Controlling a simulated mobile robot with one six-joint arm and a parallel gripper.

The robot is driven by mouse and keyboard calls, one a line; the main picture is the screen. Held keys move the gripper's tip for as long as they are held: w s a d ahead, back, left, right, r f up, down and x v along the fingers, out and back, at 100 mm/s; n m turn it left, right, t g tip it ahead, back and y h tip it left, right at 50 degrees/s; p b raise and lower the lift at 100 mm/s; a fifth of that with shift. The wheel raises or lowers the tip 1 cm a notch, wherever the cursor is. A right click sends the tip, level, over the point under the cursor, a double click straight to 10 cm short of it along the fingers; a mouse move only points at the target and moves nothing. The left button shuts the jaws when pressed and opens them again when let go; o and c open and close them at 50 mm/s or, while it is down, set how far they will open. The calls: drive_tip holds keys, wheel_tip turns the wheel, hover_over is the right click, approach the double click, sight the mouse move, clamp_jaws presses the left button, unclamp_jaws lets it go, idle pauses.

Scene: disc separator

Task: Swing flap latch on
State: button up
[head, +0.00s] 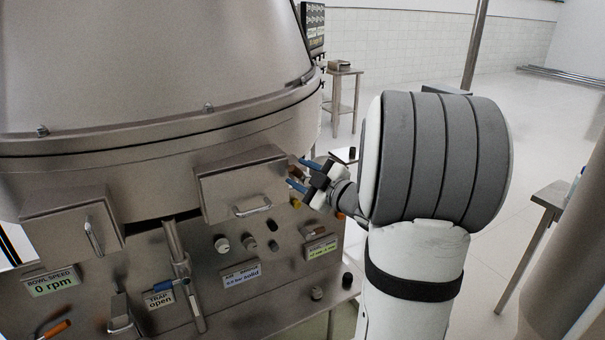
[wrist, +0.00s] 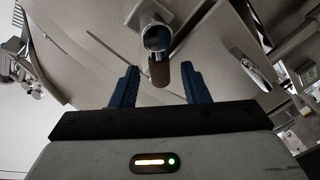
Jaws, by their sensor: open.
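My gripper (head: 298,172) has blue fingers and is open at the right side of a steel box-shaped housing (head: 240,183) on the separator's front. In the wrist view a short handle with a round chrome end (wrist: 157,37) and a brown grip (wrist: 159,74) lies between the two spread fingers (wrist: 160,90). It looks like the latch. I see space on both sides of the grip, with no clear contact. In the head view the fingers and housing mostly hide it, and I cannot tell its on or off position.
The separator's large steel bowl cover (head: 150,60) rises above. Below are knobs (head: 222,244), a vertical lever (head: 181,262), a "TRAP open" label (head: 159,299) and a "BOWL SPEED 0 rpm" label (head: 52,281). A second housing (head: 65,212) is at left. Open floor lies to the right.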

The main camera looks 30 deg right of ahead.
clamp_jaws()
idle(0.4)
drive_tip(key=shift+f, duration=0.1)
drive_tip(key=n+b, duration=0.1)
drive_tip(key=b, duration=0.1)
drive_tip(key=f+n+b, duration=0.1)
drive_tip(key=b, duration=0.1)
drive_tip(key=shift+a+n+g+h+b, duration=0.3)
drive_tip(key=shift+a+n+g+b, duration=0.05)
drive_tip(key=shift+n+g, duration=0.05)
drive_tip(key=n+b, duration=0.2)
drive_tip(key=f+n+b, duration=0.1)
drive_tip(key=b, duration=0.1)
drive_tip(key=shift+a+n+g+h, duration=0.3)
drive_tip(key=shift+a+g+h, duration=0.05)
drive_tip(key=shift+g+h, duration=0.05)
unclamp_jaws()
